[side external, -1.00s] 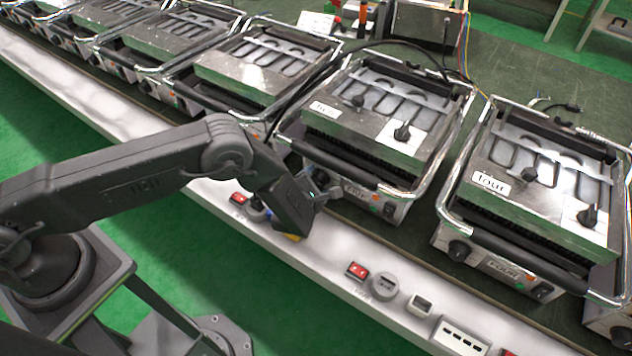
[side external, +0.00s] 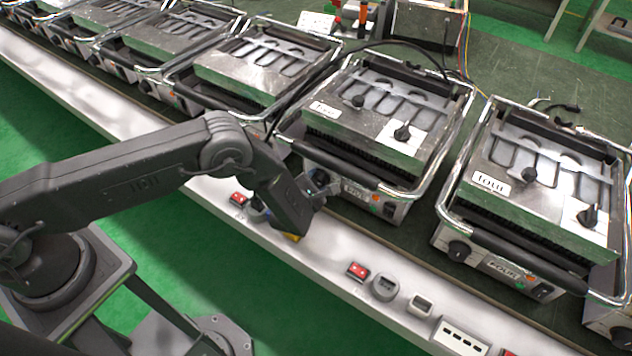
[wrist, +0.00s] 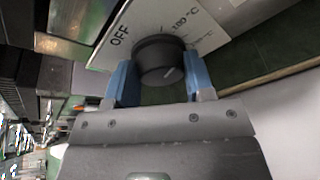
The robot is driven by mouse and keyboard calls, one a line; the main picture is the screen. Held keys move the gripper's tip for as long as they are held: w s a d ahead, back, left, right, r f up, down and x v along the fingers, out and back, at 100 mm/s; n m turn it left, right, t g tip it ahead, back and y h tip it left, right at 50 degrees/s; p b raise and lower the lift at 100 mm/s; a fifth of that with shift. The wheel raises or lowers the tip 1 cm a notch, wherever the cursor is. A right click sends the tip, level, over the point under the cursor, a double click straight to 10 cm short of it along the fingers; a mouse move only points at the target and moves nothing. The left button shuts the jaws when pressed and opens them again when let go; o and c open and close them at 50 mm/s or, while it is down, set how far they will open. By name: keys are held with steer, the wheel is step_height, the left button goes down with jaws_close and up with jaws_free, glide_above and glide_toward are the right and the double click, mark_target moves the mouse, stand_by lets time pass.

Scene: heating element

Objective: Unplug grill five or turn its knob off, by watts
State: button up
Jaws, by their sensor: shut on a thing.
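Grill five (side external: 372,110) is the middle grill in the side view, a silver plate press with a small, hard-to-read white label. The knob's pale line (wrist: 169,73) points neither at OFF nor at 180 °C. In the side view my gripper (side external: 322,188) hides most of the knob.
Grill four (side external: 535,190) stands to the right, and several more grills stand to the left. The white ledge (side external: 335,250) in front carries red switches (side external: 358,270), a round socket (side external: 384,287) and a small meter (side external: 420,305). A black cable (side external: 400,43) runs behind grill five.

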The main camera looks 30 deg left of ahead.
steer(key=n+h, duration=0.2)
steer(key=n, duration=0.1)
steer(key=shift+a+n, duration=0.1)
steer(key=shift+n, duration=0.2)
steer(key=shift+a+n+h, duration=0.1)
steer(key=shift+n+h, duration=0.9)
steer(key=shift+n, duration=0.6)
steer(key=o, duration=0.9)
steer(key=shift+s, duration=0.1)
steer(key=v, duration=1.3)
steer(key=shift+s+a, duration=0.15)
steer(key=shift+s, duration=0.2)
